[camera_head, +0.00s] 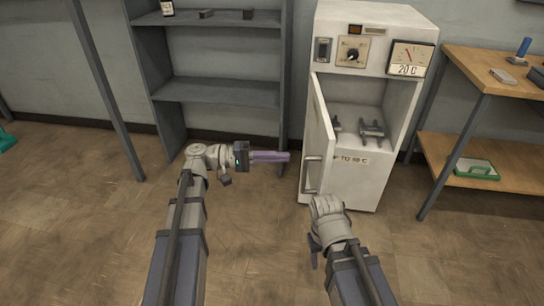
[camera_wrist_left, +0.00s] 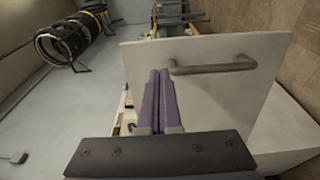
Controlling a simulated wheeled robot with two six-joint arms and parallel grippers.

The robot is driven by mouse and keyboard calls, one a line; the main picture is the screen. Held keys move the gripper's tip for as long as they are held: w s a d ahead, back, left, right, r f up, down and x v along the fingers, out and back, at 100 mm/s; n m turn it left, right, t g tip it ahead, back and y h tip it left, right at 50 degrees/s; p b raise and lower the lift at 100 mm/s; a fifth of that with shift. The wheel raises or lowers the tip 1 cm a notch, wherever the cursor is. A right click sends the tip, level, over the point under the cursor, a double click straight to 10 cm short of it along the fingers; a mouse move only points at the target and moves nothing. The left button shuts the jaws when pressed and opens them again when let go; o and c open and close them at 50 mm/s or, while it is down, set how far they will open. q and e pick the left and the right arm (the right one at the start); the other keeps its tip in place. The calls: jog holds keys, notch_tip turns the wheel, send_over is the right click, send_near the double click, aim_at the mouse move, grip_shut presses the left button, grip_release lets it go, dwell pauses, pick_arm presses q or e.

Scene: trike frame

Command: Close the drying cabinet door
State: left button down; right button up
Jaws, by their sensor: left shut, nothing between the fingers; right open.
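The white drying cabinet (camera_head: 364,184) stands at the back wall, right of centre. Its door (camera_head: 319,132) is open and swung out at the cabinet's left side. A bar handle (camera_head: 312,173) is on the door's outer face; it also shows in the left wrist view (camera_wrist_left: 213,68). My left gripper (camera_head: 288,157) is shut and empty, left of the door and pointing right at it. In the left wrist view its purple fingers (camera_wrist_left: 158,100) overlap the door panel beside the handle; contact cannot be told. My right gripper (camera_head: 314,244) is open, low in front of the cabinet, its fingers partly hidden.
Grey metal parts (camera_head: 371,129) lie inside the cabinet. A grey shelf unit (camera_head: 216,91) stands to the left. A wooden workbench (camera_head: 490,66) with a green-edged box (camera_head: 476,169) on its lower shelf stands to the right. The floor in front is clear.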

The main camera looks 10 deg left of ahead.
aim_at(324, 158)
pick_arm(q)
jog(key=d, duration=0.3)
jog(key=w+d, duration=0.1)
jog(key=d, duration=0.5)
jog(key=shift+w, duration=0.3)
